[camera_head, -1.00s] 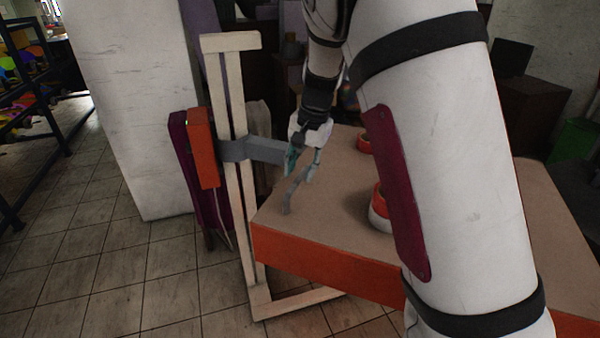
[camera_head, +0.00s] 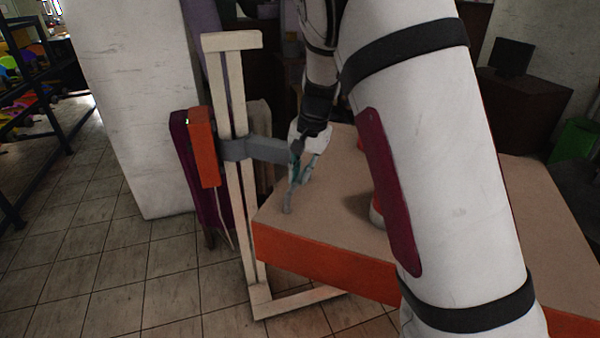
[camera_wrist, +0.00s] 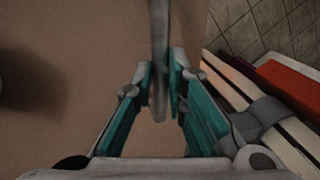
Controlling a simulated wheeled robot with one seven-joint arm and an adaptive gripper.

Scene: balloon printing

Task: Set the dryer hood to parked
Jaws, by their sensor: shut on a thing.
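In the wrist view the grey lever (camera_wrist: 159,45) runs between the two fingertips (camera_wrist: 160,85). A pale wooden frame (camera_head: 240,110) stands left of the table, with a grey bracket (camera_head: 262,150) reaching right toward my gripper. An orange box (camera_head: 202,145) is on the frame's left side. I cannot tell for certain which part is the dryer hood.
The tan table (camera_head: 330,225) has orange sides and fills the middle. A red and white round piece (camera_head: 376,212) on it is partly hidden by my arm. A white pillar (camera_head: 135,110) stands behind left. Tiled floor (camera_head: 100,265) is open at the lower left.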

